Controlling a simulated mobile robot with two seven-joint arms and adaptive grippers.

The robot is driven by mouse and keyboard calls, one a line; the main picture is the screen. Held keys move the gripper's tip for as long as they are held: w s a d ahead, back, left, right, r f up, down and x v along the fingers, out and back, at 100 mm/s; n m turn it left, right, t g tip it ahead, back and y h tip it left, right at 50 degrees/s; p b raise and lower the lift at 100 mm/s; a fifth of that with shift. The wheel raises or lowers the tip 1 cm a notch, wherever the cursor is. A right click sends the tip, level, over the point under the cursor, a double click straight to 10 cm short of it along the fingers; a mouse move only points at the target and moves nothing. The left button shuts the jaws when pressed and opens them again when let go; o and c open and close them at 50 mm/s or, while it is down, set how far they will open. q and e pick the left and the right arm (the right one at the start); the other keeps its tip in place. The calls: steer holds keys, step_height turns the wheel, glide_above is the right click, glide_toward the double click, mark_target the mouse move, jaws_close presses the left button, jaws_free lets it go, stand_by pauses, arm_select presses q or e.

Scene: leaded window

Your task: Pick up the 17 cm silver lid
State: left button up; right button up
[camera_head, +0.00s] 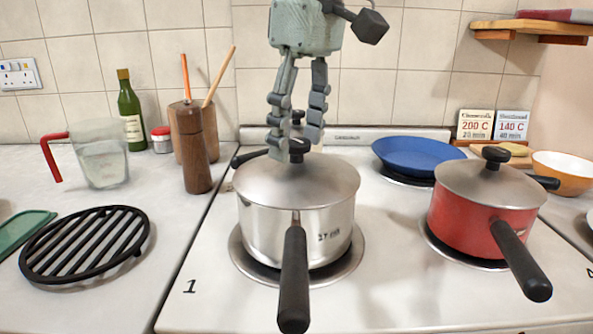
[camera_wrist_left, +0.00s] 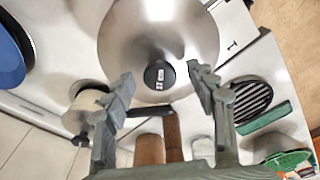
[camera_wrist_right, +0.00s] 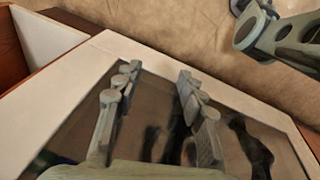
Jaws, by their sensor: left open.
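The silver lid (camera_head: 296,182) has a black knob and sits on the silver pot (camera_head: 265,222), whose side is marked 17. My left gripper (camera_head: 295,148) points down over the lid, its open fingers near the knob. In the left wrist view the lid (camera_wrist_left: 185,30) lies below the gripper, and its labelled black knob (camera_wrist_left: 160,75) shows between the two spread fingertips (camera_wrist_left: 161,77). Whether the fingers touch the knob cannot be told. My right gripper (camera_wrist_right: 157,72) shows only in its own wrist view, fingers apart and empty, away from the lid.
A red pot (camera_head: 465,222) with a grey lid stands right on the hob, its handle pointing forward. A blue pan (camera_head: 418,155) is behind. The silver pot's handle (camera_head: 294,280) points forward. A pepper mill (camera_head: 192,150) and black trivet (camera_head: 85,245) are at left.

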arm_select(q)
jaws_close()
steer(key=shift+r, duration=0.15)
stand_by(0.4)
